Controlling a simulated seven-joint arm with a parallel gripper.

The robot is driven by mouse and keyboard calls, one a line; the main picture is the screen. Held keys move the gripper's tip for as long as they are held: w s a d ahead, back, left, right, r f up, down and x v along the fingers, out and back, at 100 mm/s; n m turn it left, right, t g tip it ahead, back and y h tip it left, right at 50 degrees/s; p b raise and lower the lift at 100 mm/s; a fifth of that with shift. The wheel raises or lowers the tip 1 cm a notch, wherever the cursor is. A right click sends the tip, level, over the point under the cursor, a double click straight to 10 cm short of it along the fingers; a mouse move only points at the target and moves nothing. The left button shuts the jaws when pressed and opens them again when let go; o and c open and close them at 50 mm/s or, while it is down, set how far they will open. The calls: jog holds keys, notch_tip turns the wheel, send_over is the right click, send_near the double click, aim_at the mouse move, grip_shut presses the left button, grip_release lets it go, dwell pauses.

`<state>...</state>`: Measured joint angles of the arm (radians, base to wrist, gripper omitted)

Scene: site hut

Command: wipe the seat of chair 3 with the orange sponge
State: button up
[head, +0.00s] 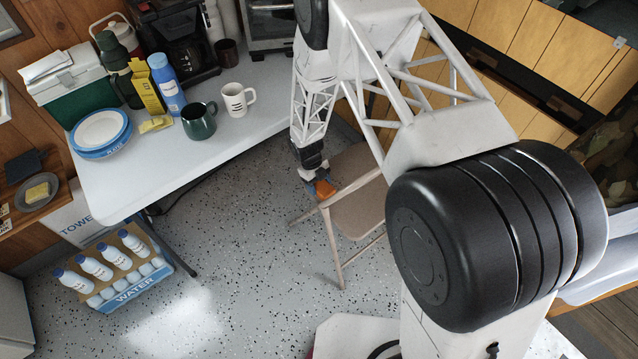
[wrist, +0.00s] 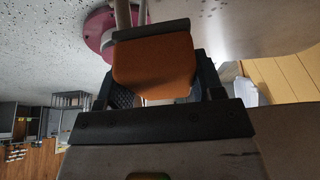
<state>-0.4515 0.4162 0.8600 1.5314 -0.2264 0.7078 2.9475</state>
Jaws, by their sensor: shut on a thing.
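An orange sponge (head: 324,189) is held in my gripper (head: 317,178) in the head view, beside the upper frame of a folding chair. The chair's tan seat (head: 358,212) lies just right of and below the sponge. I cannot read a number on this chair. In the wrist view the sponge (wrist: 155,68) fills the middle, with a dark strip along its top edge. My gripper (wrist: 155,92) is shut on it, with dark fingers on either side. I cannot tell whether the sponge touches the chair.
A white table (head: 150,180) with mugs, plates and a cool box stands at the left. A crate of water bottles (head: 128,285) is on the speckled floor below it. My arm covers much of the right side. The floor in front of the chair is clear.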

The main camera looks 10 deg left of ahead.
aim_at(340, 186)
jog(key=shift+f, duration=2.7)
jog(key=shift+f, duration=0.65)
jog(key=shift+w, duration=0.1)
jog(key=shift+w+d+r, duration=0.1)
jog(key=shift+w+d, duration=1.05)
jog(key=shift+d, duration=0.05)
jog(key=shift+w+d, duration=1.2)
jog(key=shift+w+d+f, duration=0.15)
jog(key=shift+w+d, duration=0.45)
jog(key=shift+w, duration=0.05)
jog(key=shift+w+d+f, duration=0.15)
jog(key=shift+w+d, duration=0.45)
